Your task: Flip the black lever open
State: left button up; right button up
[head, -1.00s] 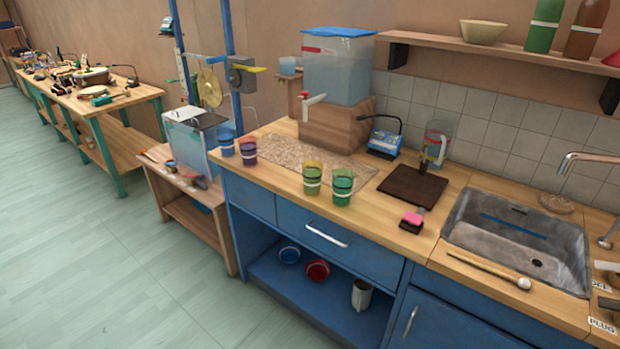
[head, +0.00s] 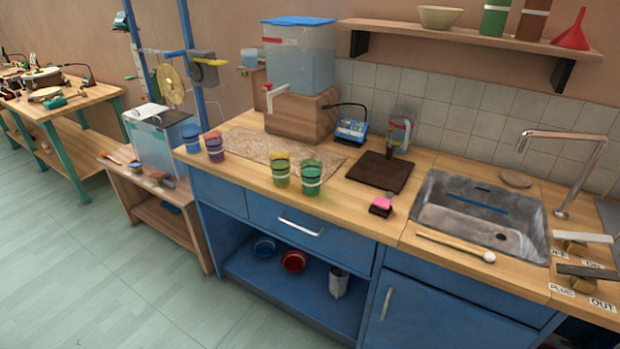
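The black lever (head: 587,272) is at the right end of the counter, to the right of the sink (head: 485,222). It is a dark flat bar on a small brass-coloured base, lying roughly level and pointing right. Labels reading PLUG (head: 562,289) and OUT (head: 602,304) are in front of it. A pale grey lever (head: 584,237) of like shape is just behind it, near a label that seems to read OFF. Neither of my grippers is in view.
A metal faucet (head: 575,150) rises behind the sink. A pink-topped sponge block (head: 381,206), a dark mat (head: 380,172) and several coloured cups are on the left. Open floor (head: 90,270) is at lower left.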

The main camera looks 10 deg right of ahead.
aim_at(589, 273)
jog(key=z, duration=2.15)
